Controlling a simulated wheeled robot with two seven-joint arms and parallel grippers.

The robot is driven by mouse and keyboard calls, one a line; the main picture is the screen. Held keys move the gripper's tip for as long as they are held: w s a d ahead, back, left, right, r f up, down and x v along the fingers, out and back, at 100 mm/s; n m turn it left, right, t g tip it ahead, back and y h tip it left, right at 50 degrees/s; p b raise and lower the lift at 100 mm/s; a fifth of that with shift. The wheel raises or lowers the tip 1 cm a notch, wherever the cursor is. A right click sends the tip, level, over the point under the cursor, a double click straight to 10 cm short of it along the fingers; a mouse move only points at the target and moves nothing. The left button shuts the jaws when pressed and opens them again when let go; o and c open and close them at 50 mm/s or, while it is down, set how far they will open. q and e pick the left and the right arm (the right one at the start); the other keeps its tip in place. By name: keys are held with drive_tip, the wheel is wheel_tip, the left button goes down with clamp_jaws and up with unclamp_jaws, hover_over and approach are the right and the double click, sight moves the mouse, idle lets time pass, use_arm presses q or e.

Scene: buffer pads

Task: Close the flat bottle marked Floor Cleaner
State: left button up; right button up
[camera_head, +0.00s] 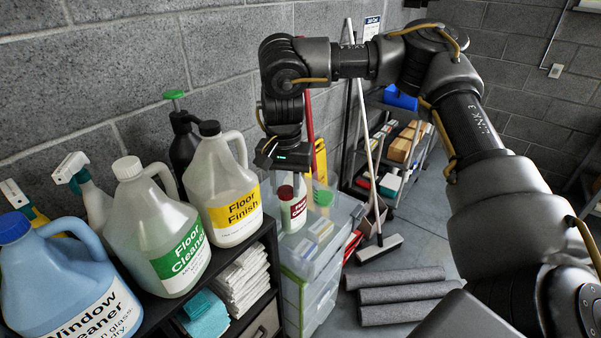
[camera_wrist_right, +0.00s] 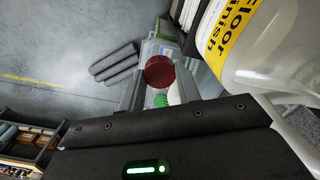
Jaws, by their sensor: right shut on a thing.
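A small white bottle with a red label (camera_head: 298,208) stands upright on the clear plastic drawers; its label shows "Cleaner", and the word above is too small to read surely. A red cap (camera_head: 285,192) is at its top, below my right gripper (camera_head: 287,172). In the right wrist view the red cap (camera_wrist_right: 161,72) sits between the two fingers of my right gripper (camera_wrist_right: 160,88), which is shut on it. Whether the cap is seated on the bottle neck cannot be told. My left gripper is not in view.
A jug marked Floor Cleaner (camera_head: 155,230), a Floor Finish jug (camera_head: 222,190) and a Window Cleaner jug (camera_head: 65,280) crowd the black shelf at left. A green-capped item (camera_head: 323,196) stands close right of the bottle. Grey rolls (camera_head: 400,295) lie on the floor.

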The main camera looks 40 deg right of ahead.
drive_tip(key=s+a+r+n, duration=0.2)
drive_tip(key=s+a+n, duration=0.2)
drive_tip(key=a, duration=0.3)
drive_tip(key=shift+a+n, duration=0.25)
drive_tip(key=shift+n, duration=0.65)
wheel_tip(320, 180, down, 11)
drive_tip(key=b, duration=1)
drive_tip(key=shift+r+b, duration=0.2)
drive_tip(key=shift+b, duration=0.1)
drive_tip(key=shift+d, duration=0.1)
